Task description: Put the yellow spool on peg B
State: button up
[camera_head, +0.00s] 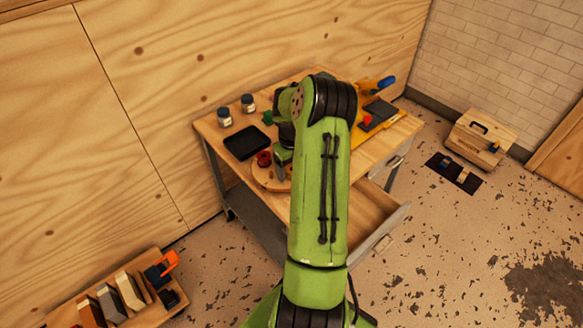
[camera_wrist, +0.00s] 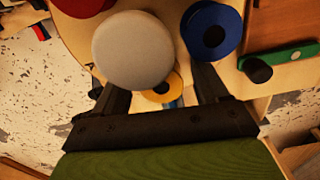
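In the wrist view, the yellow spool (camera_wrist: 163,88) lies low between my fingers, its upper part hidden behind a large pale grey round disc (camera_wrist: 133,50). My gripper (camera_wrist: 157,82) is open, with its fingers wide apart on either side of the yellow spool. I see no contact between fingers and spool. A blue spool (camera_wrist: 227,28) sits to the right, and part of a red spool (camera_wrist: 82,6) shows at the top left. In the head view, the red spool (camera_head: 264,158) stands on a round wooden board (camera_head: 268,180); my arm hides the yellow spool. I cannot make out peg B.
The workbench (camera_head: 215,127) also holds a black tray (camera_head: 246,143), two jars (camera_head: 224,117) and tools at its right. A green bar with a black knob (camera_wrist: 285,56) is right of the blue spool. An open drawer (camera_head: 372,220) juts from the bench.

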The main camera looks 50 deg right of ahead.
notch_tip(320, 180, up, 12)
jog(key=p, duration=0.4)
jog(key=w+a+r+n+t+h, duration=0.1)
jog(key=w+a+r+n+h, duration=0.1)
jog(key=a+r+n, duration=1.3)
jog(key=s+a+n+t+y, duration=0.1)
jog(key=s+a+n+t, duration=0.1)
jog(key=s+a+n, duration=0.5)
jog(key=s+a+n+t+y, duration=0.1)
jog(key=s+a+n+t, duration=0.1)
jog(key=s+a+n, duration=0.6)
jog(key=a+n, duration=0.5)
jog(key=n, duration=0.4)
jog(key=shift+r+t, duration=0.25)
jog(key=shift+t, duration=0.05)
